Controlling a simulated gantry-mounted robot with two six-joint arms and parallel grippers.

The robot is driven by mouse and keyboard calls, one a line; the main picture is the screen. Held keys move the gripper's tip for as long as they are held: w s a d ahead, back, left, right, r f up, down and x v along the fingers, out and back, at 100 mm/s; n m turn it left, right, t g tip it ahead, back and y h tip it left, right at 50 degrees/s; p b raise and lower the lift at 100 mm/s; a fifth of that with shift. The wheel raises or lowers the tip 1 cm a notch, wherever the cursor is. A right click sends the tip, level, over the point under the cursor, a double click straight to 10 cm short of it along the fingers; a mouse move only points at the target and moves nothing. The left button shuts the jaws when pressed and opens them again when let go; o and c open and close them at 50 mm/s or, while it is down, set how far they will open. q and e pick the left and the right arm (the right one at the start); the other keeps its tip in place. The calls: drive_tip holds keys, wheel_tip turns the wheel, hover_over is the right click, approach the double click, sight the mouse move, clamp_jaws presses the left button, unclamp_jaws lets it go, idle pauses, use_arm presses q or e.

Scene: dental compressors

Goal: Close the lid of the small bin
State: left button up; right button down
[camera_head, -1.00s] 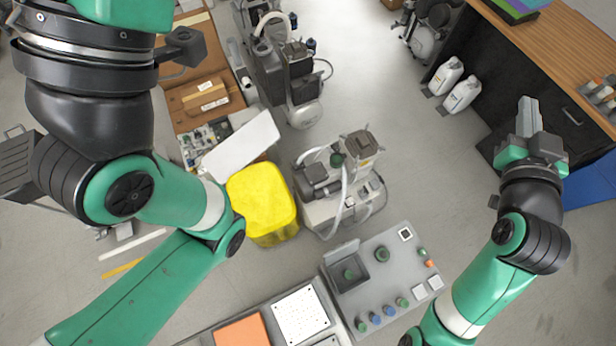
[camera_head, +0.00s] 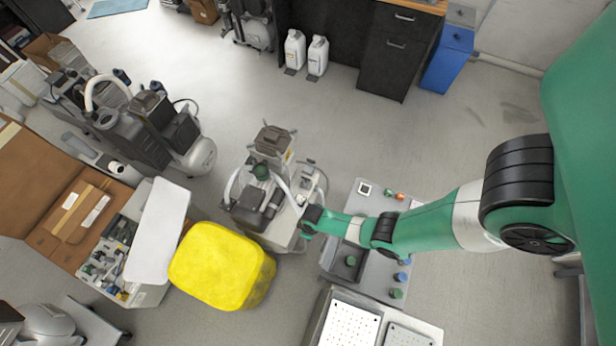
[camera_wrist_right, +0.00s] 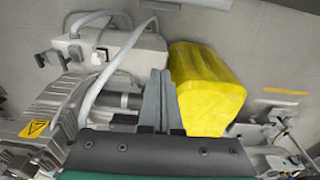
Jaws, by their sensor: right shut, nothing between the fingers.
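A pale panel (camera_head: 157,232), which looks like a raised lid, stands tilted between an open box of small parts (camera_head: 150,295) and a yellow rounded bin (camera_head: 222,266). I cannot tell which of the two the panel is hinged to. The yellow bin also shows in the right wrist view (camera_wrist_right: 208,88), just right of my right gripper (camera_wrist_right: 162,85). That gripper is shut and empty, its fingers beside the compressor and apart from the bin. In the head view my right arm reaches in from the right to the compressor; its fingertips are hard to make out there. My left gripper is out of view.
A compressor with hoses (camera_head: 262,195) stands just right of the yellow bin. A grey control panel (camera_head: 340,262) lies under my right arm. Brown cardboard (camera_head: 40,190) is at the left, another compressor (camera_head: 150,120) behind. Open floor (camera_head: 330,120) lies beyond.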

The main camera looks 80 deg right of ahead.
sight(327, 247)
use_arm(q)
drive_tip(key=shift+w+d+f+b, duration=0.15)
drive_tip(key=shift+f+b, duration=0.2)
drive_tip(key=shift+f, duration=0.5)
use_arm(e)
drive_tip(key=shift+s+d+f, duration=0.15)
drive_tip(key=shift+s+f, duration=0.7)
drive_tip(key=shift+f, duration=0.3)
wheel_tip(327, 247, down, 11)
drive_tip(key=b, duration=1.1)
use_arm(q)
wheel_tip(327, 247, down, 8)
drive_tip(key=p, duration=0.2)
drive_tip(key=shift+p, duration=0.4)
use_arm(e)
drive_tip(key=s, duration=0.1)
drive_tip(key=s+r, duration=0.2)
drive_tip(key=shift+a+r, duration=0.15)
drive_tip(key=shift+a, duration=0.1)
drive_tip(key=shift+s, duration=0.1)
